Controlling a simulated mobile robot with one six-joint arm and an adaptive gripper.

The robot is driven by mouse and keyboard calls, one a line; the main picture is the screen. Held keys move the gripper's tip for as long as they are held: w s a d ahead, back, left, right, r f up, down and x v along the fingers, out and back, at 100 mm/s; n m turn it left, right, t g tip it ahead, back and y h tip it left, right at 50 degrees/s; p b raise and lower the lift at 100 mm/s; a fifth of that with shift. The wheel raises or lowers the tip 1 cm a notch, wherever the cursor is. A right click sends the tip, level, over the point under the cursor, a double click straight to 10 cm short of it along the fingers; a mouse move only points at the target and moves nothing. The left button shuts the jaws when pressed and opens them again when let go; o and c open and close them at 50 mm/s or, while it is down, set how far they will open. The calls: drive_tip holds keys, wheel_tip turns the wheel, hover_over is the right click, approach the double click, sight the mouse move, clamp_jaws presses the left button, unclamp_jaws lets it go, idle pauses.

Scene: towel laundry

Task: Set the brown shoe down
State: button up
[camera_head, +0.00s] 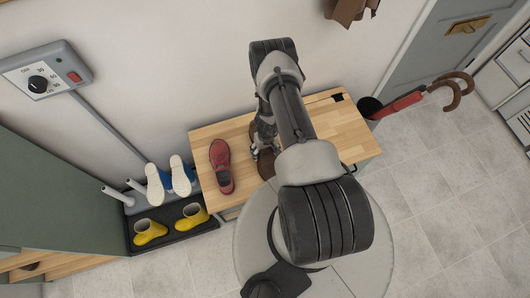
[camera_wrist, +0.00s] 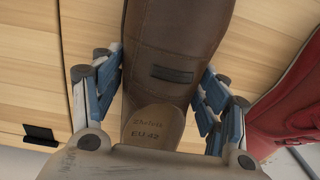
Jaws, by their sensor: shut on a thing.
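The brown shoe (camera_wrist: 182,70) fills the middle of the wrist view, its insole marked with a size. My gripper (camera_wrist: 160,95) is shut on it, with a blue-padded finger on each side. In the head view the brown shoe (camera_head: 265,163) is mostly hidden behind my arm, and my gripper (camera_head: 264,135) is over the wooden bench (camera_head: 350,140). The shoe is over the bench top beside the red shoe. I cannot tell whether its sole touches the wood.
A red shoe (camera_head: 221,165) lies on the bench left of the brown one. Yellow boots (camera_head: 150,231) and blue-and-white shoes (camera_head: 181,175) are on a rack at left. Umbrellas (camera_head: 405,101) stand at the bench's right. The bench's right part is bare.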

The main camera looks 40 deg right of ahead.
drive_tip(key=o, duration=1.7)
drive_tip(key=shift+o, duration=0.2)
